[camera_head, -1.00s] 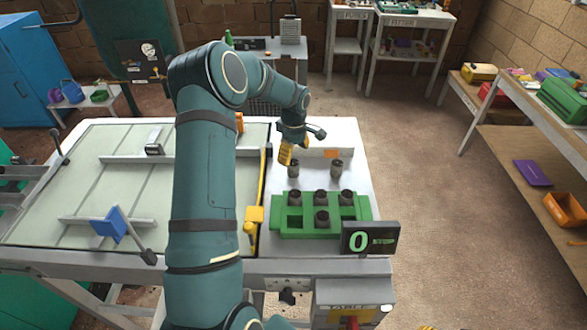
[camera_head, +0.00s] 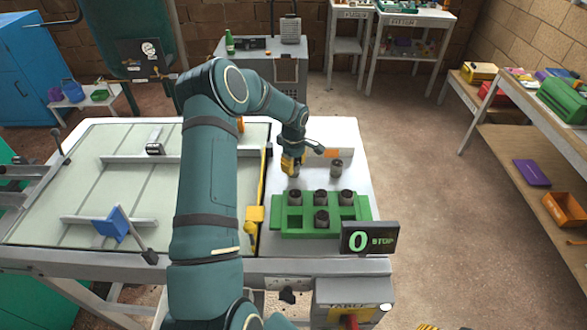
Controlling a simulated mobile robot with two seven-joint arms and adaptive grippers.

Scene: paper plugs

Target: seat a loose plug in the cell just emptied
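A green rack (camera_head: 283,229) lies on the right part of the table, with several dark grey plugs standing in it: three in the back row and one front middle plug (camera_head: 321,218). The front left cell (camera_head: 294,219) and front right cell (camera_head: 348,215) look empty. A loose plug (camera_head: 336,168) stands upright on the pale tabletop behind the rack. My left gripper (camera_head: 291,166), with yellow fingers, points down behind the rack's left side, where a second loose plug stood; the fingers hide that plug. Whether they are closed on it is not clear. My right gripper is not seen.
The tabletop right of the loose plug is clear.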

